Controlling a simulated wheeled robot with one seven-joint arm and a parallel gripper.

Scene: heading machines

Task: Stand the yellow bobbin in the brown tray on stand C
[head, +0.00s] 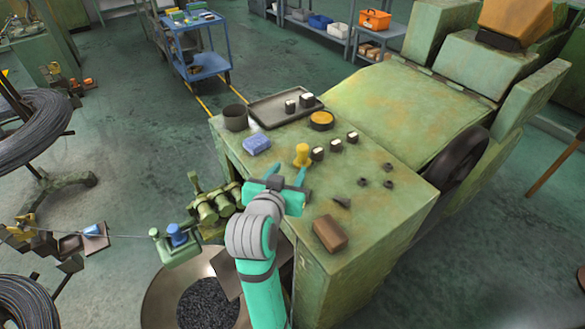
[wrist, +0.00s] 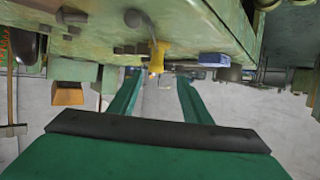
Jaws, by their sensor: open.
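The yellow bobbin (head: 302,154) stands upright on the green machine top (head: 290,205), near the middle of its cluttered part. My gripper (head: 291,172) is open and empty just on the near side of the bobbin, its fingers pointing toward it. In the wrist view the bobbin (wrist: 157,56) shows between and just beyond the open fingertips (wrist: 158,77); whether they touch it I cannot tell. A grey-brown tray (head: 262,113) at the back of the machine top holds small dark blocks with white faces. I see no brown tray marked as on stand C.
A dark cup (head: 236,118), a blue block (head: 257,144) and a round yellow-topped tin (head: 321,120) surround the bobbin. Small white-faced blocks stand close to its right. A brown block (head: 329,234) lies nearer. A blue cart (head: 201,50) stands behind; open floor lies left of it.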

